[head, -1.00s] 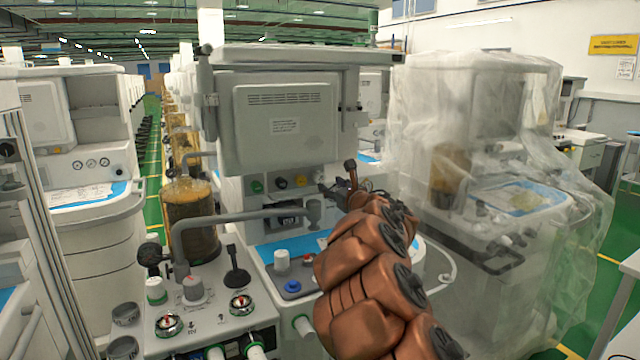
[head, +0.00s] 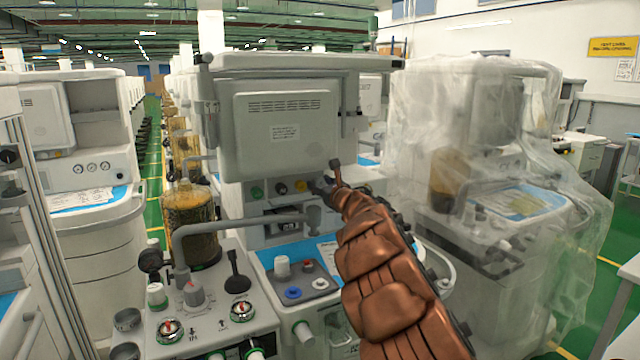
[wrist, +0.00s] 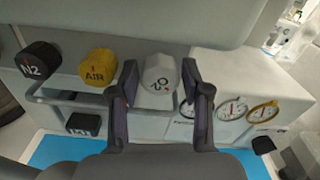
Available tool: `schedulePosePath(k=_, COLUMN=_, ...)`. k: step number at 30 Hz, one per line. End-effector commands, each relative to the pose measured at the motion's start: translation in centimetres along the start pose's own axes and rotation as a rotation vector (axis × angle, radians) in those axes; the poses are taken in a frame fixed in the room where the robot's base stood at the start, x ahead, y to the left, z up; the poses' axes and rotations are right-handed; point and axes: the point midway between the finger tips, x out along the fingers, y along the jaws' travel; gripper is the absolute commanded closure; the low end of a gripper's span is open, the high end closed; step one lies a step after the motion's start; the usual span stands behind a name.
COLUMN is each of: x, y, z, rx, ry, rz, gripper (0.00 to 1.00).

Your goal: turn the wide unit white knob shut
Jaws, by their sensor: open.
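The white knob (wrist: 160,76), marked O2, sits on the front panel of the wide unit (head: 285,130). In the wrist view my gripper (wrist: 159,92) is open, with one finger on each side of the knob. A gap seems to show beside the knob; I cannot tell whether either finger touches it. In the head view my gripper (head: 332,176) is at the right end of the knob row and largely hides the white knob. The yellow AIR knob (wrist: 98,67) is just left of the left finger, and the black N2 knob (wrist: 38,62) is farther left.
Gauges (wrist: 232,109) are right of the gripper. A grey pipe (head: 245,220) crosses in front of the unit, near an amber jar (head: 188,215). A plastic-covered machine (head: 490,150) stands close on the right. A blue-edged work surface lies below the knobs.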

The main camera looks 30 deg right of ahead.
Motion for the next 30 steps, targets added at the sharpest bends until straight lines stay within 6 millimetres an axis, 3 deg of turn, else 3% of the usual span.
schedulePosePath(k=10, x=0.28, y=-0.03, z=0.04, rx=-0.001, ry=0.000, rz=-0.001, gripper=0.54)
schedulePosePath(k=23, x=0.28, y=-0.02, z=0.03, rx=0.000, ry=0.000, rz=-0.001, gripper=0.98)
schedulePosePath(k=30, x=0.28, y=-0.01, z=0.00, rx=0.021, ry=0.000, rz=-0.001, gripper=0.98)
